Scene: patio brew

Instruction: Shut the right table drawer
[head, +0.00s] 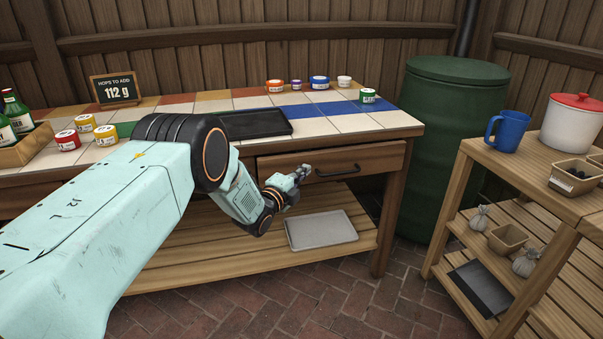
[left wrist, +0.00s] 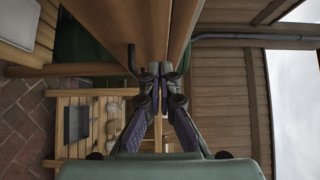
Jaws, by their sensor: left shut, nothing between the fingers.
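The right table drawer (head: 372,161) is a brown wooden front with a dark bar handle (head: 340,173), below the tiled tabletop. It looks close to flush with the table frame; whether a small gap is left I cannot tell. My left gripper (head: 301,171) is shut and empty, in front of the drawer front just left of the handle. In the left wrist view its fingertips (left wrist: 161,69) meet close to the drawer front (left wrist: 142,22), with the handle (left wrist: 131,60) beside them. Contact is unclear. My right gripper is not in view.
The tiled table (head: 385,121) carries a black tray (head: 255,124), several small jars and a bottle crate (head: 28,147). A grey tray (head: 320,230) lies on its lower shelf. A green barrel (head: 440,150) and a wooden shelf unit (head: 480,158) stand to the right, with brick floor between.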

